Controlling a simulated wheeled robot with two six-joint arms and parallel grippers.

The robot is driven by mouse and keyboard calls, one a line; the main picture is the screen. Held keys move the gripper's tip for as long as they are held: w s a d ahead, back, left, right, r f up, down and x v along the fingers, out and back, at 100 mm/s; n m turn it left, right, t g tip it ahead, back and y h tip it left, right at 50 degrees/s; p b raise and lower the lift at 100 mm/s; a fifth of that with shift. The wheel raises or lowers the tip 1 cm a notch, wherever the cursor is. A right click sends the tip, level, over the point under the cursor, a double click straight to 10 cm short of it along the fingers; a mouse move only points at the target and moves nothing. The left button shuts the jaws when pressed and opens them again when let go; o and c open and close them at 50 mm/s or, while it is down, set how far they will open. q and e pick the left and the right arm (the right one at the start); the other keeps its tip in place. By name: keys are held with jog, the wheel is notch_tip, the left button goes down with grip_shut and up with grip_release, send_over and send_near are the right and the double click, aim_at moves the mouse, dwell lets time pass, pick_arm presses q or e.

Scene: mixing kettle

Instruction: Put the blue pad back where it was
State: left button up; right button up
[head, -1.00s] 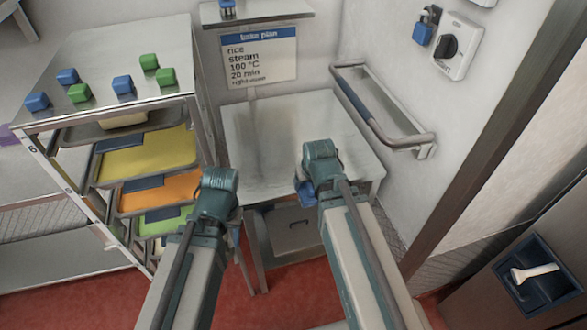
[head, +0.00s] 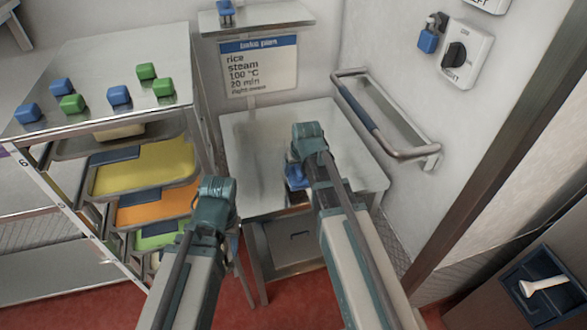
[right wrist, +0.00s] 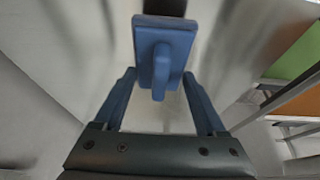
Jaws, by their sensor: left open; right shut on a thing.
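The blue pad (right wrist: 165,45) shows in the right wrist view as a blue plate with a raised grip, just ahead of my right gripper's blue fingers (right wrist: 161,100). My right gripper (head: 300,165) is shut on it. In the head view the gripper points down over the steel table (head: 255,130), with blue showing beneath it; I cannot tell pad from fingers there, or whether the pad touches the table. My left gripper (head: 216,195) is open and empty, between the tray rack and the table.
The tray rack (head: 110,118) at left bears several blue and green blocks and holds coloured trays. A sign (head: 258,68) and shelf (head: 255,18) stand behind the table. A wall rail (head: 385,120) is at right, below a switch (head: 466,50) and blue padlock (head: 428,40).

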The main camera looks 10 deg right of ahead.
aim_at(295, 169)
jog(key=shift+w, duration=0.35)
jog(key=w, duration=0.2)
jog(key=shift+w+f, duration=0.1)
jog(key=shift+w, duration=0.2)
jog(key=f+b, duration=0.1)
jog(key=b, duration=0.1)
jog(key=f+b, duration=0.2)
jog(key=shift+s+f, duration=0.3)
jog(key=shift+s, duration=0.05)
jog(key=shift+r, duration=0.1)
jog(key=o, duration=1.4)
jog(key=shift+r+p, duration=0.15)
jog(key=shift+p, duration=0.15)
